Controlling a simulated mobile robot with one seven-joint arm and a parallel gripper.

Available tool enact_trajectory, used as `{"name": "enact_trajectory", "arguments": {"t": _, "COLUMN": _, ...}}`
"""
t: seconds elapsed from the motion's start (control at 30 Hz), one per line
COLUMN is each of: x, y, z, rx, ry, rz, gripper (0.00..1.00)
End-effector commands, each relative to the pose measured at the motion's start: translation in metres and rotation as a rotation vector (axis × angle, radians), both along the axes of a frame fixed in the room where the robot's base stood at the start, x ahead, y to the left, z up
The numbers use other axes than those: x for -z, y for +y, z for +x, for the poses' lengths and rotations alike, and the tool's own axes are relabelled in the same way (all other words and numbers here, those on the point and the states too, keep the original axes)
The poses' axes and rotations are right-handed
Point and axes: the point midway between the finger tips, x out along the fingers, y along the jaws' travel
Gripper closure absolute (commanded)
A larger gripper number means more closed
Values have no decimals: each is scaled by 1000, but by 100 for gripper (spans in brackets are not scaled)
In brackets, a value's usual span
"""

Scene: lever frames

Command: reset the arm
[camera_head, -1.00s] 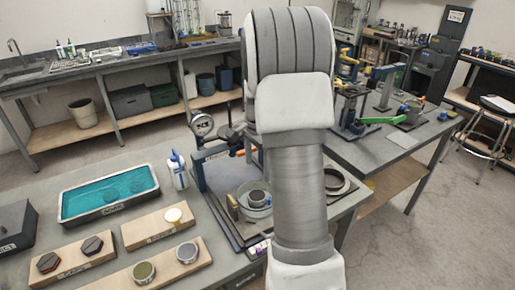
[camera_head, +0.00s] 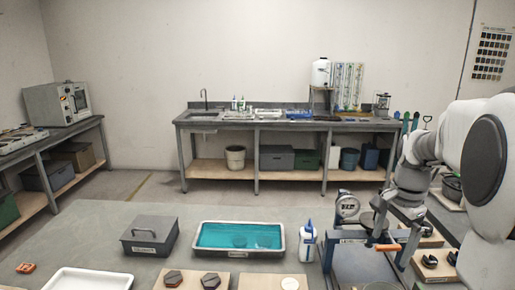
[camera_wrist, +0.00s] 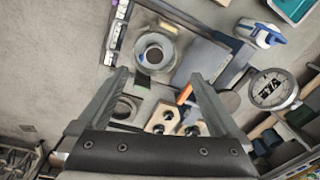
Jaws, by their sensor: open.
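My arm (camera_head: 440,160) comes in from the right edge in the head view, bent, with its wrist over the blue-framed press stand (camera_head: 345,262) at the right of the near table. My gripper (camera_wrist: 158,78) is open and empty in the wrist view, its two fingers spread apart above the stand. A round metal ring part (camera_wrist: 154,53) lies below and between the fingers, apart from them. An orange handle (camera_wrist: 184,94) and a round dial gauge (camera_wrist: 273,89) show beside the right finger.
On the near table are a tray of teal liquid (camera_head: 240,238), a white bottle (camera_head: 306,243), a grey box (camera_head: 149,236) and wooden blocks with nuts (camera_head: 193,281). A back bench (camera_head: 290,124) runs along the wall.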

Motion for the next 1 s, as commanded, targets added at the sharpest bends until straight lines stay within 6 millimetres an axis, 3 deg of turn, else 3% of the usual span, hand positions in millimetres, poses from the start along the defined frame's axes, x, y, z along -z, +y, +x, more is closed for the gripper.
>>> {"name": "enact_trajectory", "arguments": {"t": 0.2, "x": -34, "y": 47, "z": -31, "rx": -250, "ry": -75, "rz": -43, "gripper": 0}}
{"name": "enact_trajectory", "arguments": {"t": 0.5, "x": -59, "y": 100, "z": -81, "rx": -585, "ry": -167, "rz": -120, "gripper": 0}}
{"name": "enact_trajectory", "arguments": {"t": 0.77, "x": -65, "y": 136, "z": -129, "rx": -872, "ry": -243, "rz": -207, "gripper": 0}}
{"name": "enact_trajectory", "arguments": {"t": 1.0, "x": -58, "y": 160, "z": -170, "rx": -1113, "ry": -302, "rz": -295, "gripper": 0}}
